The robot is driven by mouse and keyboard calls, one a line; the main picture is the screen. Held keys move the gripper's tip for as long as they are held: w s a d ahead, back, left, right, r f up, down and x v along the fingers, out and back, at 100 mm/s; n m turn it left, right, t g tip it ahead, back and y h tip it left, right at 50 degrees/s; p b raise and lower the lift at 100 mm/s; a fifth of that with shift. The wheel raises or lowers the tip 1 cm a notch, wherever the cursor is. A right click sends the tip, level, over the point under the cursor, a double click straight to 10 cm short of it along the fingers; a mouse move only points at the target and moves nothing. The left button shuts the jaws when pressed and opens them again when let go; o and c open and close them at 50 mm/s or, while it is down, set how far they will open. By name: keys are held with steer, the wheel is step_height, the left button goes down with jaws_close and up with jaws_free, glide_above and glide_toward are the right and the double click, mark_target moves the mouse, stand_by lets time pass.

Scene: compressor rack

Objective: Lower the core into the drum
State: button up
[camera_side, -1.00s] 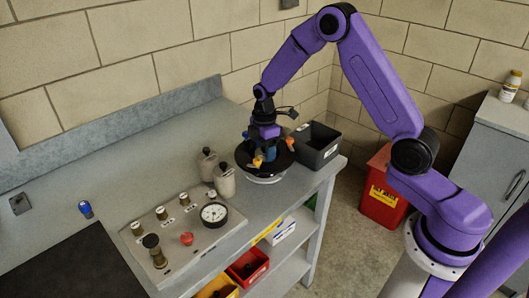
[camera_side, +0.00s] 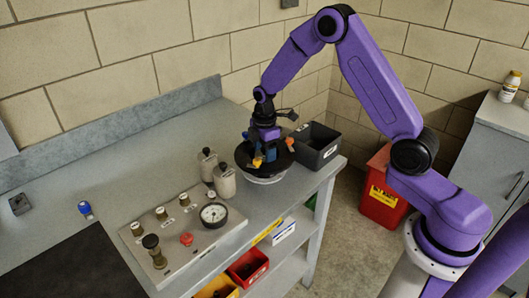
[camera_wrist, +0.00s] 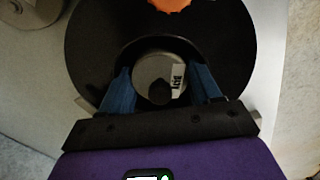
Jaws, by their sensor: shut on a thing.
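The drum is a wide black round body (camera_side: 245,158) on a pale base near the right end of the bench. It fills much of the wrist view (camera_wrist: 95,45), with a round opening in its middle. The core, a grey cylinder with a white label and a dark knob, shows end-on in the wrist view (camera_wrist: 150,68). My gripper (camera_wrist: 162,82) is shut on it, with one blue finger on each side. The core appears lined up over or inside the opening; how deep it sits is hidden. In the side view my gripper (camera_side: 264,150) hides the core.
An orange knob (camera_side: 289,141) sits on the drum's rim. A black bin (camera_side: 318,150) stands close behind it on the right. Two grey canisters (camera_side: 224,183) stand close on the left. A panel with a gauge (camera_side: 213,214) lies further front-left. The bench behind the canisters is clear.

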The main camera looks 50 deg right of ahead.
steer(key=shift+r, duration=0.2)
stand_by(0.5)
steer(key=shift+f, duration=0.2)
steer(key=shift+r, duration=0.2)
stand_by(0.5)
steer(key=shift+f, duration=0.25)
steer(key=shift+r, duration=0.15)
stand_by(0.6)
steer(key=shift+r, duration=0.2)
stand_by(0.4)
